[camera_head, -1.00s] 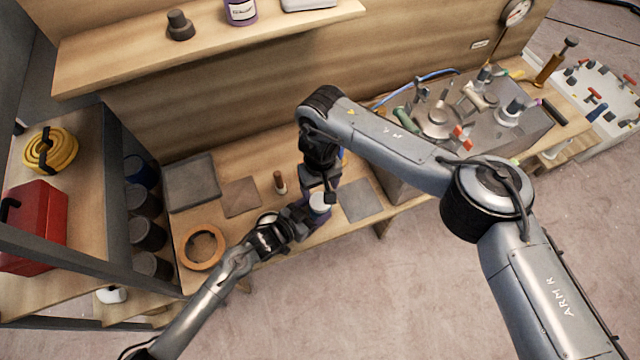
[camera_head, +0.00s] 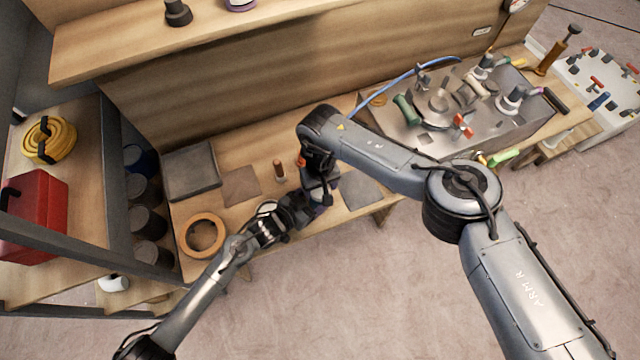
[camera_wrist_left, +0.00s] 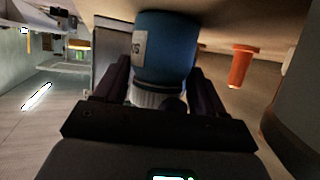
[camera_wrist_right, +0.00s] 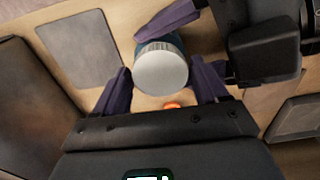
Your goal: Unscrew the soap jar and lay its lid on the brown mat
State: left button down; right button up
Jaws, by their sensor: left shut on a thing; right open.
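The soap jar is a blue jar (camera_wrist_left: 165,45) with a label and a white ribbed lid (camera_wrist_right: 161,70). My left gripper (camera_wrist_left: 157,78) is shut on the jar. My right gripper (camera_wrist_right: 163,86) is open, with one finger on each side of the lid; I cannot tell whether they touch it. In the head view my left gripper (camera_head: 308,207) and my right gripper (camera_head: 320,194) meet at the bench's front edge and hide most of the jar. The brown mat (camera_head: 241,186) lies flat and bare on the bench, left of the grippers.
A grey mat (camera_head: 362,191) lies right of the grippers. A grey tray (camera_head: 190,172) and an orange ring (camera_head: 202,235) lie further left. A metal unit with fittings (camera_head: 455,110) fills the bench's right.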

jog(key=c, duration=0.9)
jog(key=n, duration=0.7)
jog(key=o, duration=1.2)
jog(key=shift+c, duration=0.2)
